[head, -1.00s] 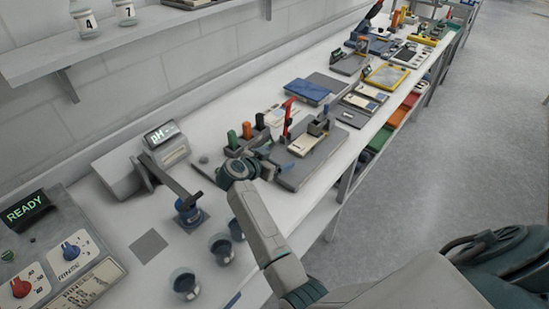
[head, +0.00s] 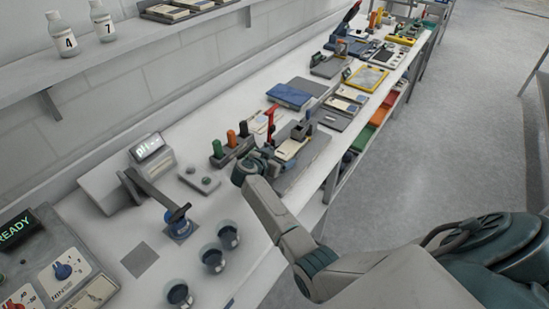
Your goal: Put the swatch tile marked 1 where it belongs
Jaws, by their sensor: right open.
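I cannot pick out the swatch tile marked 1, as no tile's marking is readable. A cream tile-like piece (head: 290,149) lies on a dark grey board (head: 313,151) at mid-bench. Smaller cream pieces (head: 342,104) lie farther back on a grey tray. My right gripper (head: 262,158) is over the bench at the board's near-left side, beside the cream piece. Its jaws are open, but the wrist partly hides the fingertips, and I see nothing held in them. My left gripper is not in view.
A pen rack (head: 232,150) with green, black and orange items stands left of my right gripper. Closer are a grey two-knob block (head: 199,179), a pH meter (head: 152,145), a blue-based stand (head: 179,222) and several cups (head: 213,258). A red-handled tool (head: 270,122) stands upright behind.

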